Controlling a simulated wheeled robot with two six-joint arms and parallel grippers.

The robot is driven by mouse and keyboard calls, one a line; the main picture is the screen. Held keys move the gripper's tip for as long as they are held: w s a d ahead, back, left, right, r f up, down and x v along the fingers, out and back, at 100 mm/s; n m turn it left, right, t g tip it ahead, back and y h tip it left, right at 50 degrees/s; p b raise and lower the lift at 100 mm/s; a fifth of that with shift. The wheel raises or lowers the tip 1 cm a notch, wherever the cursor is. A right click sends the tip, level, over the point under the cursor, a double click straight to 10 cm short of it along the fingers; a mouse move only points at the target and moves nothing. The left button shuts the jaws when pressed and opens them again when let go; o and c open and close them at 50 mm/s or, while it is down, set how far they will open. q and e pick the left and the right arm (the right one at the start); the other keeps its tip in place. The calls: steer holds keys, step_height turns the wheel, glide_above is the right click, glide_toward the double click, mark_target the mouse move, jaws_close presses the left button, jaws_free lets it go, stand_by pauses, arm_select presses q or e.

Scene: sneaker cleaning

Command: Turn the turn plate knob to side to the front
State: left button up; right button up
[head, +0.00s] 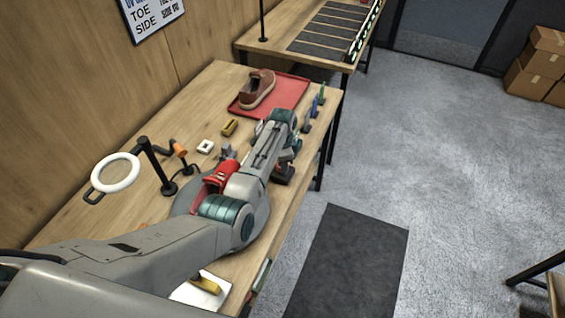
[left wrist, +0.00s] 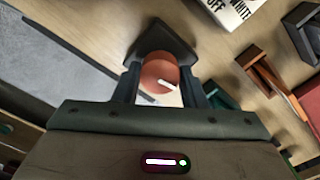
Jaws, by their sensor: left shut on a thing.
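The turn plate knob (left wrist: 160,75) is orange with a white mark and sits on a dark base (left wrist: 162,42), seen in the left wrist view. The white mark points toward the lower right there. My left gripper (left wrist: 160,88) is shut on the knob, one finger on each side. In the head view my left gripper (head: 290,155) is over the table's right edge, at the dark base (head: 284,175); the knob is mostly hidden there. The grey round turn plate (head: 183,204) is partly covered by my left arm. A red sneaker (head: 217,178) is on the plate.
A brown shoe (head: 257,88) rests on a red tray (head: 298,91) at the table's far end. A ring lamp (head: 115,172) stands at the left. A yellow-handled tool (head: 208,282) lies near the front. Small blocks and upright bottles stand around the plate.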

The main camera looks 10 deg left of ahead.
arm_select(q)
steer(key=shift+w+r+m, duration=0.1)
steer(key=shift+m, duration=0.5)
steer(key=o, duration=1)
steer(key=shift+r+b, duration=1.6)
steer(key=shift+r, duration=3.8)
